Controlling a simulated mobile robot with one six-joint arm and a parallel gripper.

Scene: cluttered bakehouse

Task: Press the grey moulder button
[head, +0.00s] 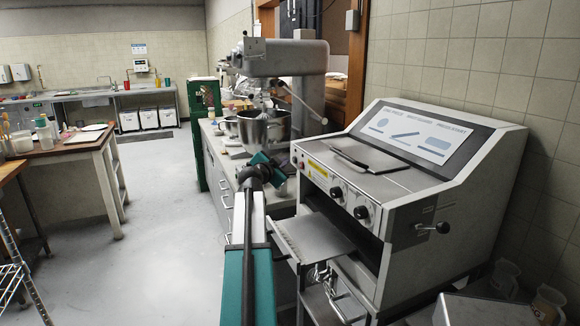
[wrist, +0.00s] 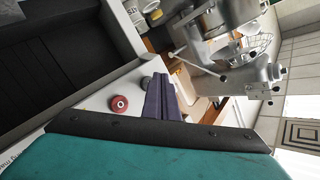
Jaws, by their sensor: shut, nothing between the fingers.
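The moulder (head: 440,190) is the large pale machine at the right of the head view, with a sloped sign panel on top and dark knobs on its front. In the wrist view, a small grey button (wrist: 147,83) sits on the pale panel, partly hidden by my fingers. A red round button (wrist: 119,104) lies left of it. My gripper (wrist: 160,79) is shut and empty, its dark fingers just right of the grey button. I cannot tell whether they touch it. In the head view my arm largely hides the gripper near the moulder's left front corner.
A flat metal tray (head: 312,236) juts from the moulder's front below the knobs. A mixer with a steel bowl (head: 264,128) stands beyond on the left counter. A wooden table (head: 75,150) is at the far left. The floor between is clear.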

